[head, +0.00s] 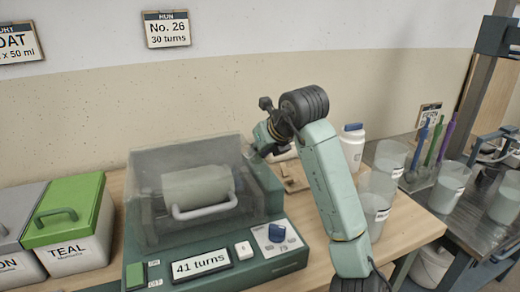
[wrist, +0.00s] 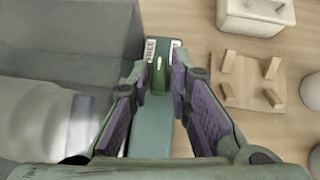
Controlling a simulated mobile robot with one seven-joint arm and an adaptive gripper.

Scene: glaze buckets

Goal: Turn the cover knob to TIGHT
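The cover knob (wrist: 158,78) is a small green upright bar on the green strip beside the machine's drum, seen in the wrist view. Two small white labels lie at its far end; I cannot read them. My gripper (wrist: 160,82) is open, with one purple-padded finger on each side of the knob and a visible gap to it. In the head view my gripper (head: 262,142) is at the machine's upper right edge, and the knob cannot be made out there. The green machine (head: 190,262) has a clear grey cover (head: 150,165) closed over a pale drum (head: 198,188).
A wooden pegged block (wrist: 250,82) and a white lidded container (wrist: 256,15) stand to the right. A green-lidded TEAL bin (head: 68,225) is at left.

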